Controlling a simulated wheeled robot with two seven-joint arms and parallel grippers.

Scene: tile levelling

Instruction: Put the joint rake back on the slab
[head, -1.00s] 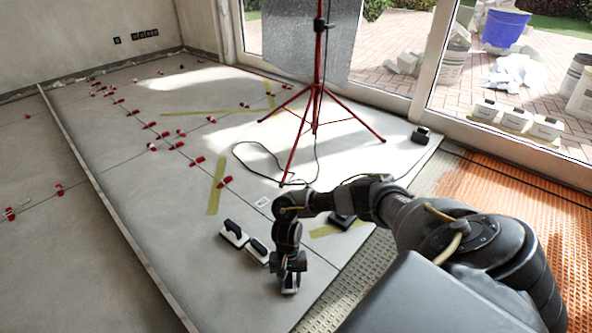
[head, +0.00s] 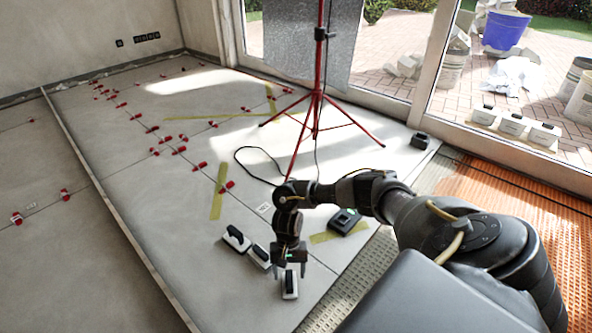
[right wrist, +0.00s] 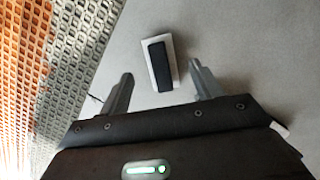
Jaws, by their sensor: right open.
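The joint rake, as I take it, is a small white block with a black top (head: 290,286), lying on the grey slab (head: 180,240) near its front right edge. In the right wrist view the rake (right wrist: 160,64) lies flat on the slab, in line with the gap between my fingers. My right gripper (head: 291,268) is open and empty just above and behind it; its two spread fingers also show in the right wrist view (right wrist: 161,72). The rake looks apart from both fingers. My left gripper is not in view.
Two similar black-and-white tools (head: 236,239) (head: 259,256) lie close by on the left. A red tripod (head: 317,100) with a cable stands farther back. Orange matting (head: 520,200) lies right of the slab.

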